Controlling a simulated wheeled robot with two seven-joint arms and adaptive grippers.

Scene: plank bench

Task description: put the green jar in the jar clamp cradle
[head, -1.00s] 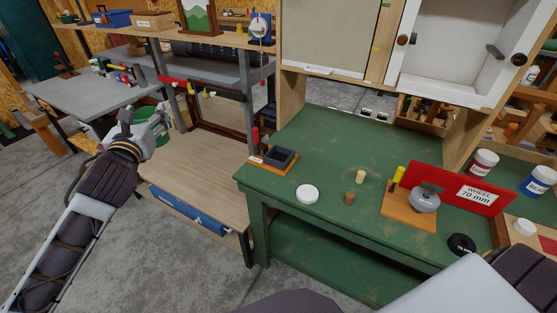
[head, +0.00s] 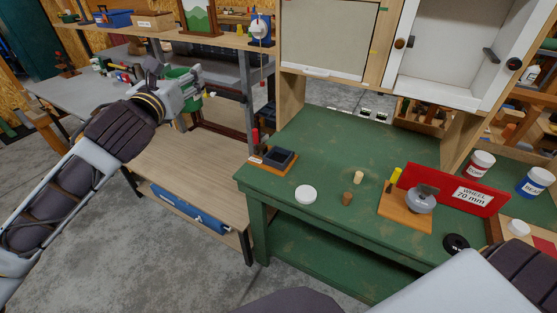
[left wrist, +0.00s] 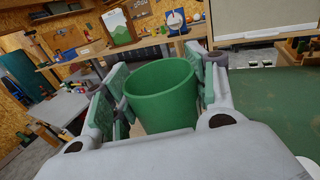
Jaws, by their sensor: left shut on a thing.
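My left gripper (head: 184,92) is shut on the green jar (head: 192,104), an open-topped cup held upright in the air left of the green bench. In the left wrist view the jar (left wrist: 162,92) sits between the two finger pads, its empty inside partly showing. A dark square holder on a wooden base (head: 273,158), with a red handle beside it, stands at the bench's left corner; it looks like the jar clamp cradle. It appears empty. The jar is well apart from it, to the left. My right gripper is out of view; only part of that arm shows at bottom right.
On the green bench (head: 315,150) lie a white disc (head: 306,194), two small pegs, and a wooden fixture (head: 400,208) with a grey wheel and yellow handle. A red sign (head: 455,189) stands behind. A shelf post (head: 246,95) rises between jar and bench. A white cabinet hangs above.

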